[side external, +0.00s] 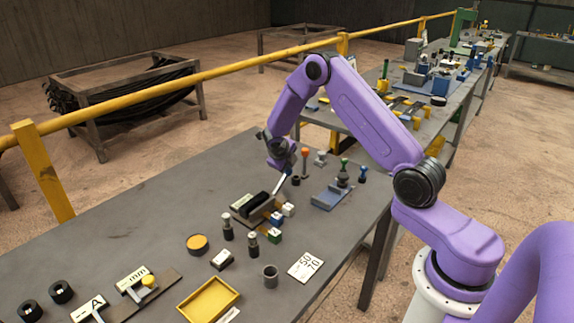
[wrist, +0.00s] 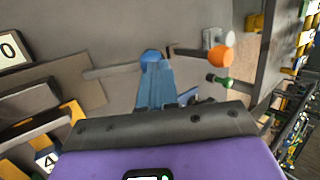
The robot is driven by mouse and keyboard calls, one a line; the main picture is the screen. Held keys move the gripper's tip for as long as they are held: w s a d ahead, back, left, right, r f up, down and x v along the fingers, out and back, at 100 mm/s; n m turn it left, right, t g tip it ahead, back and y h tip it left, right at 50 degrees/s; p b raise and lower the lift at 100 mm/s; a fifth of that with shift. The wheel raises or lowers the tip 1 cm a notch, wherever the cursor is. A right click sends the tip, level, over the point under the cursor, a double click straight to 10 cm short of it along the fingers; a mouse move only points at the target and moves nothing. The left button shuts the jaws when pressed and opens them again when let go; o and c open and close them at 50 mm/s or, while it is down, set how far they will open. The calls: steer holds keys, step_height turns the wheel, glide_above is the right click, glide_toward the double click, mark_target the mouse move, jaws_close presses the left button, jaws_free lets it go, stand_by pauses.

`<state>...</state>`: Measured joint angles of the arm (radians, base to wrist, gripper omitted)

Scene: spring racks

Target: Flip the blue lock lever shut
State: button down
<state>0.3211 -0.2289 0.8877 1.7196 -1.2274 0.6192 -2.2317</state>
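The blue lock lever shows in the wrist view as a round blue knob (wrist: 150,55) at the end of a thin grey bar running left. In the side external view its pale bar (side external: 280,184) slants up from the black rack block (side external: 253,207) toward my gripper. My gripper (wrist: 155,68) points at the knob; its two narrow fingers lie together, shut. The fingertips overlap the knob's near edge in the wrist view, but I cannot tell whether they touch it. In the side external view the fingers are mostly hidden by the wrist.
An orange-knobbed lever (side external: 305,154) stands just right of my wrist, with a green knob (side external: 344,161) and a blue base plate (side external: 330,197) farther right. Small labelled cubes (side external: 288,209) sit beside the rack. The grey bench (side external: 130,225) is clear at the back left.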

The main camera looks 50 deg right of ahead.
steer(key=shift+s+d, duration=0.15)
steer(key=shift+d, duration=0.25)
steer(key=d+r+v, duration=0.1)
steer(key=v, duration=1.3)
steer(key=shift+d+r, duration=0.2)
steer(key=shift+d, duration=0.2)
steer(key=shift+a, duration=0.1)
steer(key=s+a+r+m+y, duration=0.3)
steer(key=s+a+m+y, duration=0.1)
steer(key=s+a+m, duration=1)
steer(key=s+a+m+g+y, duration=0.1)
steer(key=s+m, duration=0.4)
steer(key=s, duration=0.6)
steer(key=s+a+m+g+y, duration=0.1)
steer(key=s+m, duration=0.4)
steer(key=s, duration=0.7)
steer(key=a+y, duration=0.1)
steer(key=a, duration=0.1)
steer(key=shift+a+r, duration=0.4)
steer(key=shift+s, duration=0.1)
